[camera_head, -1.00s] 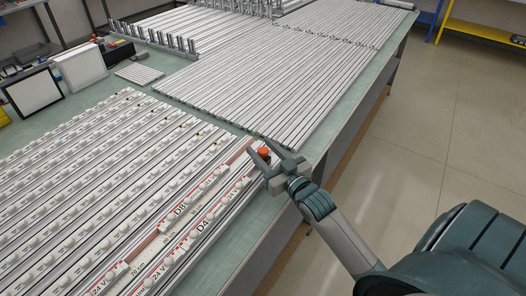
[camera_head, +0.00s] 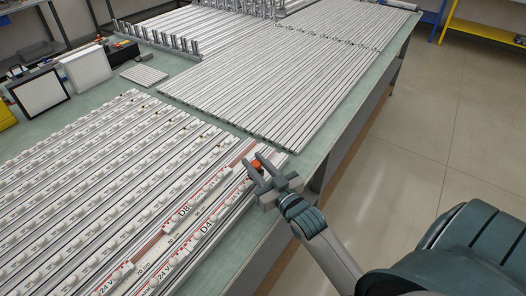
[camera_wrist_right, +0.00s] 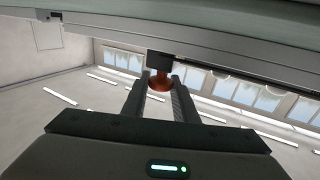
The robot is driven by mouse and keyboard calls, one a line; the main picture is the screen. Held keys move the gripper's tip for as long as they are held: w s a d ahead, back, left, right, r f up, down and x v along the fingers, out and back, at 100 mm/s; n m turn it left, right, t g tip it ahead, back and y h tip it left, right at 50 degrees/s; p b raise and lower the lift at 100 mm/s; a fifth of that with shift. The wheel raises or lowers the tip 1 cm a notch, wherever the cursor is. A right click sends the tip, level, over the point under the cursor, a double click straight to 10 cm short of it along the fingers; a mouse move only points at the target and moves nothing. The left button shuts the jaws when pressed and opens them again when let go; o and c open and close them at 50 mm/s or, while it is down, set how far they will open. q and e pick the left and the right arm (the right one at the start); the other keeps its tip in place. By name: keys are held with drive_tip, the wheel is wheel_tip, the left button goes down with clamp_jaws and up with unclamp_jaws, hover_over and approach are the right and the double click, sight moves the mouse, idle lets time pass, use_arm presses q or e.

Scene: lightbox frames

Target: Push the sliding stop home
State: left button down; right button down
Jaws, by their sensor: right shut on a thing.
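The sliding stop shows as an orange-red knob (camera_head: 256,164) near the far end of the nearest rail (camera_head: 238,188), the one marked D4. In the right wrist view the knob (camera_wrist_right: 158,83) sits against a dark block (camera_wrist_right: 160,61) on the rail's edge. My right gripper (camera_head: 257,168) reaches in from the right with its fingers on either side of the knob. In the wrist view the two fingers (camera_wrist_right: 158,86) are shut on it. The fingers partly hide the stop in the head view. My left gripper is not in view.
Several white lighting rails (camera_head: 80,190) lie side by side on the green bench (camera_head: 222,248). More bare rails (camera_head: 300,75) lie beyond, and upright posts (camera_head: 165,42) stand at the back. A framed panel (camera_head: 40,92) stands at left. The floor (camera_head: 450,130) at right is clear.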

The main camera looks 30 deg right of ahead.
drive_tip(key=shift+s+a, duration=0.2)
drive_tip(key=shift+a, duration=0.4)
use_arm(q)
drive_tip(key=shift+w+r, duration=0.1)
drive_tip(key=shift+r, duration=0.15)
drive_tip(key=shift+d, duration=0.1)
use_arm(e)
drive_tip(key=c, duration=1.5)
unclamp_jaws()
drive_tip(key=shift+o, duration=0.2)
drive_tip(key=shift+s+f, duration=0.1)
drive_tip(key=shift+s, duration=0.7)
drive_tip(key=s+b, duration=0.2)
drive_tip(key=s, duration=0.4)
drive_tip(key=shift+s+f, duration=0.1)
drive_tip(key=shift+s, duration=0.3)
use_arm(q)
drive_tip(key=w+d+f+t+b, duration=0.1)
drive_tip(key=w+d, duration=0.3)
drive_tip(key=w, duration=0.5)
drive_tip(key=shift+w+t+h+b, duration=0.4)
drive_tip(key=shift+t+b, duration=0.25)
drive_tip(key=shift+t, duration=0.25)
use_arm(e)
drive_tip(key=s, duration=0.9)
drive_tip(key=shift+r, duration=0.2)
